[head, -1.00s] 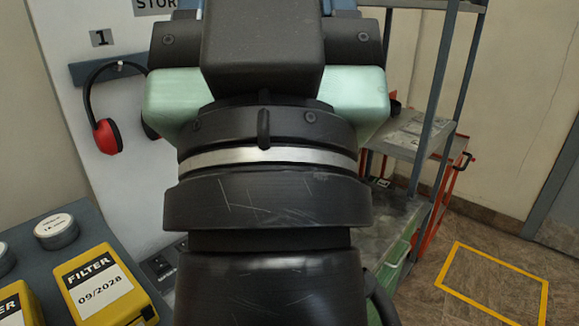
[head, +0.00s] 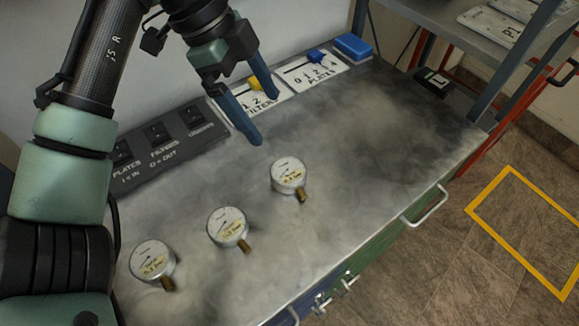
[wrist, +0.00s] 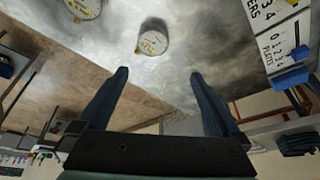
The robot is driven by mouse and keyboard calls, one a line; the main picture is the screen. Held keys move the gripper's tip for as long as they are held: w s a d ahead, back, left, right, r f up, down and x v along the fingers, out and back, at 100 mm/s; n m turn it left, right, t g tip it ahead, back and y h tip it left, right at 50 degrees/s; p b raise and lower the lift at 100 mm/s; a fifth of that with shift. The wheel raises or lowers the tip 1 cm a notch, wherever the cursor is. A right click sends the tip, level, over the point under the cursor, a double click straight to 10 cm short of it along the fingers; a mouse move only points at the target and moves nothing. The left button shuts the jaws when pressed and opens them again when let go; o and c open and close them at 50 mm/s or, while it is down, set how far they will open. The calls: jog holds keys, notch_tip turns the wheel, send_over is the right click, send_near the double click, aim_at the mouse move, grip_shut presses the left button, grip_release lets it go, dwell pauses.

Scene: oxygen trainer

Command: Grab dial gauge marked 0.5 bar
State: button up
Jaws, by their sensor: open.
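Three round dial gauges with white faces, yellow labels and brass stems lie on the grey bench: a left gauge (head: 153,259), a middle gauge (head: 227,225) and a right gauge (head: 288,174). Their labels are too small to read surely, so I cannot tell which is marked 0.5 bar. My gripper (head: 265,119), with blue fingers, is open and empty above the bench, behind the right gauge. In the wrist view, one gauge (wrist: 153,43) lies beyond the open fingertips, and another gauge (wrist: 84,8) is cut by the top edge. No gauge is between the fingers.
A dark switch panel (head: 160,142) runs along the back of the grey bench (head: 385,190). Behind my gripper are number plates with a yellow slider (head: 255,84) and a blue slider (head: 316,56). A blue block (head: 353,47) sits at the back. The bench's right side is clear.

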send_over(289, 170)
jog(key=a, duration=0.2)
jog(key=shift+g, duration=0.3)
jog(key=f, duration=0.4)
jog(key=f+b, duration=0.1)
jog(key=f, duration=0.2)
jog(key=shift+w+a, duration=0.2)
jog(key=shift+w, duration=0.05)
jog(key=shift+x, duration=2.75)
jog(key=shift+w+a, duration=0.1)
jog(key=shift+a, duration=0.05)
jog(key=c, duration=1.5)
